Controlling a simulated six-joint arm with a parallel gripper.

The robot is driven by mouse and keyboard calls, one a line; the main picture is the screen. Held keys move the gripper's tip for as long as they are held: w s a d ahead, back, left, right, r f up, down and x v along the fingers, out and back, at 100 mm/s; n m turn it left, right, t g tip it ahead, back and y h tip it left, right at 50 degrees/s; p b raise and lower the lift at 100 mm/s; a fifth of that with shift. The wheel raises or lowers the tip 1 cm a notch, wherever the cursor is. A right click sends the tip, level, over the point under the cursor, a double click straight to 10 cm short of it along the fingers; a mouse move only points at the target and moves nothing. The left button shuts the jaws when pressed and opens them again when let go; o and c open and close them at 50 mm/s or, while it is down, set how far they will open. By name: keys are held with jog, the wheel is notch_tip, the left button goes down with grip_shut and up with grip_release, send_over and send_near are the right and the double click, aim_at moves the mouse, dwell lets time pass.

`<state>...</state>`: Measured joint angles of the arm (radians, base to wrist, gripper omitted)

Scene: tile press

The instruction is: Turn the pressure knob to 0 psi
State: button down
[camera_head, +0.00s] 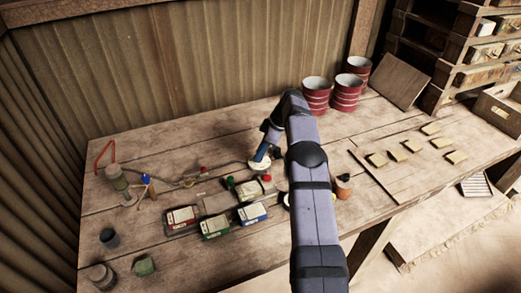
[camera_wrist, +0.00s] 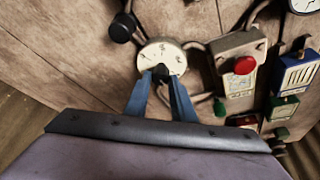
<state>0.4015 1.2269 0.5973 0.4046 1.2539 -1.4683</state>
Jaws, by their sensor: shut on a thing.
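The pressure knob sits on a round cream dial (camera_wrist: 160,54) with dark markings, low on the wooden table. In the wrist view my gripper (camera_wrist: 161,76) has its two blue fingers at the lower part of the dial, closed on the dark knob (camera_wrist: 161,72) between them. The knob's pointer direction and the psi numbers are too small to read. In the head view the dial (camera_head: 260,163) shows as a pale disc under my gripper (camera_head: 262,156), which mostly hides the knob.
A control box with a red button (camera_wrist: 244,65) stands right of the dial. Red, green and blue boxes (camera_head: 214,228) lie in front. Red buckets (camera_head: 317,95) stand at the back. Several tan tiles (camera_head: 398,155) lie on a board at right.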

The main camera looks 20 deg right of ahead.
jog(key=shift+n+p, duration=0.6)
dwell(0.5)
jog(key=c, duration=1.5)
grip_release()
jog(key=shift+d+r, duration=0.2)
jog(key=shift+r, duration=0.25)
jog(key=shift+p+v, duration=0.65)
jog(key=shift+v, duration=2.55)
